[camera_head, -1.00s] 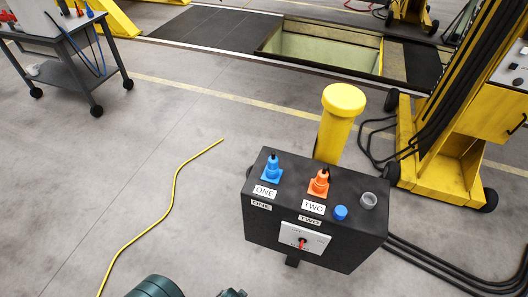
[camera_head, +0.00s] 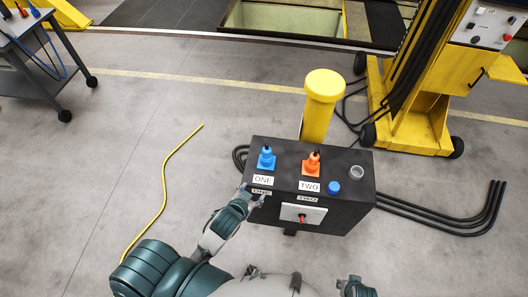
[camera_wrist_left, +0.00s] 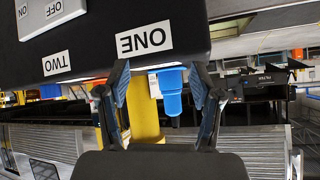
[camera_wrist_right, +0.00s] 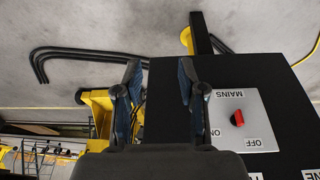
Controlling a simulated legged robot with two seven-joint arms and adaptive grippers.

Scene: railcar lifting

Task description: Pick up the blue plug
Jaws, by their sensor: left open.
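The blue plug (camera_head: 266,158) stands upright on top of the black control box (camera_head: 352,208), behind the label ONE. My left gripper (camera_head: 250,194) is open and empty at the box's front left edge, in front of and below the plug. In the left wrist view, which looks upside down, the blue plug (camera_wrist_left: 170,92) shows between the open fingers, beyond them and apart from them. An orange plug (camera_head: 311,163) stands to its right behind the label TWO. My right gripper (camera_wrist_right: 160,75) is open and empty in the right wrist view, near the box's switch panel (camera_wrist_right: 238,115).
A blue cap (camera_head: 333,188) and a grey round socket (camera_head: 357,172) are on the box's right. A yellow post (camera_head: 319,105) stands behind it. A yellow lift (camera_head: 410,110) and black cables (camera_head: 440,208) are at right. A yellow cable (camera_head: 164,185) lies on the floor at left.

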